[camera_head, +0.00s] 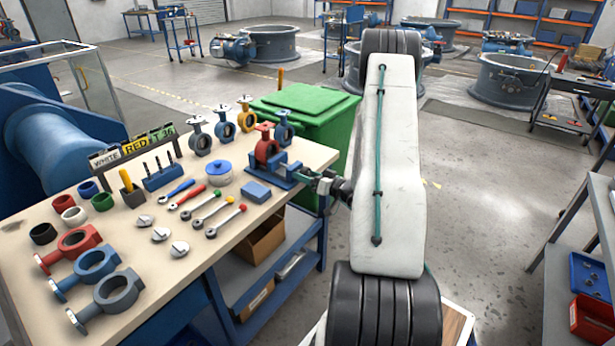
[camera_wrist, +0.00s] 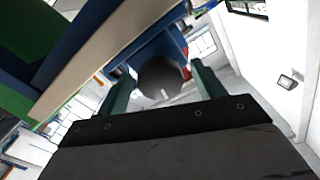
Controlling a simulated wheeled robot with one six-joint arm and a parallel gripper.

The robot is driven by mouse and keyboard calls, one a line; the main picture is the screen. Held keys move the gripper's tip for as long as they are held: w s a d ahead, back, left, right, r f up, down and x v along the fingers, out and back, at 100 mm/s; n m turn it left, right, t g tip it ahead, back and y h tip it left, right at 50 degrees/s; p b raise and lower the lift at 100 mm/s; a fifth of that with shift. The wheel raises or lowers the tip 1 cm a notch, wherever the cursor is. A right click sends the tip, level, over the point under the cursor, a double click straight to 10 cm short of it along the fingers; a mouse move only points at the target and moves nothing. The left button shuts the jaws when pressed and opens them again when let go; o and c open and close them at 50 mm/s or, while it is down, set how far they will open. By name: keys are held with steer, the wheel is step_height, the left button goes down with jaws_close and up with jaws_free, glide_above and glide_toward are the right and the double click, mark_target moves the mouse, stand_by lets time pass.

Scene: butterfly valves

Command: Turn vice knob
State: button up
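The blue vice (camera_head: 286,178) stands at the right edge of the workbench, with a red butterfly valve (camera_head: 266,150) at it. In the wrist view the vice's dark round knob (camera_wrist: 162,78) faces the camera, with blue vice parts (camera_wrist: 165,50) behind it. My gripper (camera_head: 318,180) is at the vice's right side, its tips close to the knob. In the wrist view its two green fingers (camera_wrist: 163,88) stand apart on either side of the knob, with a visible gap on both sides. The knob is hard to make out in the head view.
The workbench (camera_head: 150,290) holds valve bodies, coloured rings, discs and several tools. A blue lidded pot (camera_head: 219,173) and a blue box (camera_head: 257,192) stand near the vice. A green bin (camera_head: 325,115) is behind it. Floor to the right is open.

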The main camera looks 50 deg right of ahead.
steer(key=shift+s, duration=0.1)
steer(key=s, duration=0.7)
steer(key=shift+s+d, duration=0.3)
stand_by(0.3)
